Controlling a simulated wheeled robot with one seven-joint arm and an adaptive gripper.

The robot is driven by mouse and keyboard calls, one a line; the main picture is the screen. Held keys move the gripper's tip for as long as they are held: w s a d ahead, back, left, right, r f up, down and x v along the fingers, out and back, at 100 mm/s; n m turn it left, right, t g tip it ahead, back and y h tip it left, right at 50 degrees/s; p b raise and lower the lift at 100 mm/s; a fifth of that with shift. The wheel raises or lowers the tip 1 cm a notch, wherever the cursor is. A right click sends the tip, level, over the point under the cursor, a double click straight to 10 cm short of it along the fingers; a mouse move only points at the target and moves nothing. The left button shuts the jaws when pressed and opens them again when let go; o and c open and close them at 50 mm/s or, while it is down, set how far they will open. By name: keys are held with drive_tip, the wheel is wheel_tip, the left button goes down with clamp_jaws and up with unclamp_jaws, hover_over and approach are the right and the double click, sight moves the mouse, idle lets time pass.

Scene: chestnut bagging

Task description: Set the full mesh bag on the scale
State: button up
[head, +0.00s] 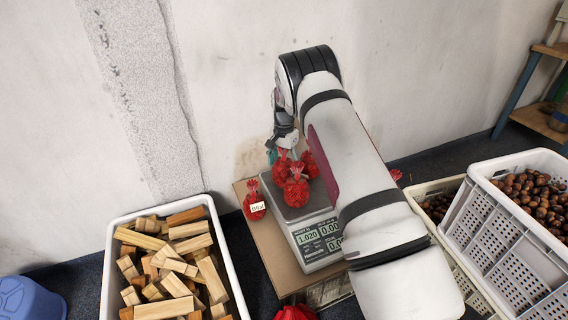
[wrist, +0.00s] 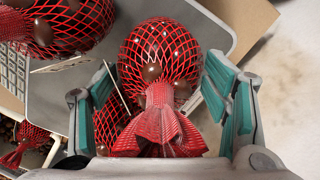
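The scale (head: 317,238) stands on a brown board, and its display reads 1.020. Several full red mesh bags stand on its grey plate, including a front one (head: 296,190) and a back one (head: 282,166). My gripper (head: 278,150) is at the back of the plate, just above the back bag. In the wrist view, my gripper (wrist: 160,95) is open, its teal pads on either side of a full mesh bag (wrist: 158,55) with gathered red mesh at its neck. Gaps show between pads and neck. The grey plate (wrist: 222,35) lies under this bag.
A tagged red bag (head: 254,207) sits on the brown board (head: 262,240) left of the scale. A white crate of wood blocks (head: 104,285) is at left. Crates of chestnuts (head: 500,270) stand at right. My arm hides part of the scale.

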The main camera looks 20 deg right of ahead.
drive_tip(key=shift+o, duration=0.9)
drive_tip(key=shift+r, duration=0.1)
wheel_tip(320, 180, up, 12)
drive_tip(key=p, duration=0.3)
drive_tip(key=shift+r+p, duration=0.1)
drive_tip(key=shift+p, duration=0.3)
